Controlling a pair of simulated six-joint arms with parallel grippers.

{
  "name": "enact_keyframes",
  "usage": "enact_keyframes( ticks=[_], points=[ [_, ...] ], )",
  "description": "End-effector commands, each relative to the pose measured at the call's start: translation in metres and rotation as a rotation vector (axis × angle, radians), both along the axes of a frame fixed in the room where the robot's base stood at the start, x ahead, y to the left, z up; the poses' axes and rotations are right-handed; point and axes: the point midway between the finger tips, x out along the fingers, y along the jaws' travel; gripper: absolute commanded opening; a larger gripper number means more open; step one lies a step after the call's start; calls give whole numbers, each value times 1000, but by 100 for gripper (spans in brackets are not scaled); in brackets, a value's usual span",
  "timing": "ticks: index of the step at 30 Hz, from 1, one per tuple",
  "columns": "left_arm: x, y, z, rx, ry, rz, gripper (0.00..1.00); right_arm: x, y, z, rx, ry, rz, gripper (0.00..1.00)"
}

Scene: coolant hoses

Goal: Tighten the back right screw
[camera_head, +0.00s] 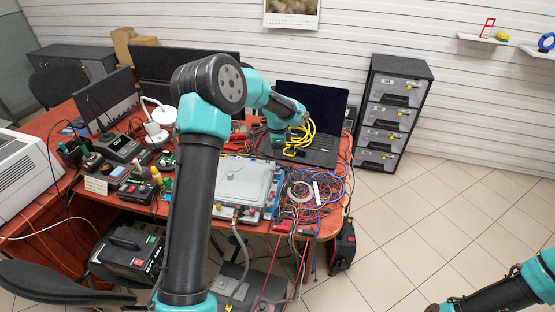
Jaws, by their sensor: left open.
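A flat silver-grey unit (243,182) with a pale lid lies on the red desk, with hoses and cables at its front edge. Its back right corner is close under my left wrist, and the screw there is too small or hidden to make out. My left arm rises in front of the desk, bends at a large dark joint and reaches over the back of the unit. My left gripper (274,151) points down near the unit's back right corner and is open. I cannot tell whether it touches anything. My right arm shows only in the bottom right corner, away from the desk.
An open laptop (312,115) and a yellow cable bundle (302,139) are close to my left wrist. Tangled wires (318,190) cover the desk's right end. Monitors (107,98) and small tools crowd the left. A drawer cabinet (393,112) stands right; the tiled floor is open.

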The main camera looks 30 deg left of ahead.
Motion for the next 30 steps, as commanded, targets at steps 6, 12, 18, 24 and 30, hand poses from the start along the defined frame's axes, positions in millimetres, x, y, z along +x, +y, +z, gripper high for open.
enact_keyframes(
  ticks=[6, 12, 18, 24, 30],
  points=[
    [1, 0, 44, 1, -4, 1, 47, 0, 0, 0, 0, 0, 0, 71],
    [0, 0, 76, 0, -4, 1, 47, 0, 0, 0, 0, 0, 0, 71],
    [0, 0, 90, 0, 0, 0, 47, 0, 0, 0, 0, 0, 0, 71],
    [0, 0, 91, 0, 0, 0, 47, 0, 0, 0, 0, 0, 0, 71],
    [0, 0, 91, 0, 0, 1, 47, 0, 0, 0, 0, 0, 0, 71]
  ],
)
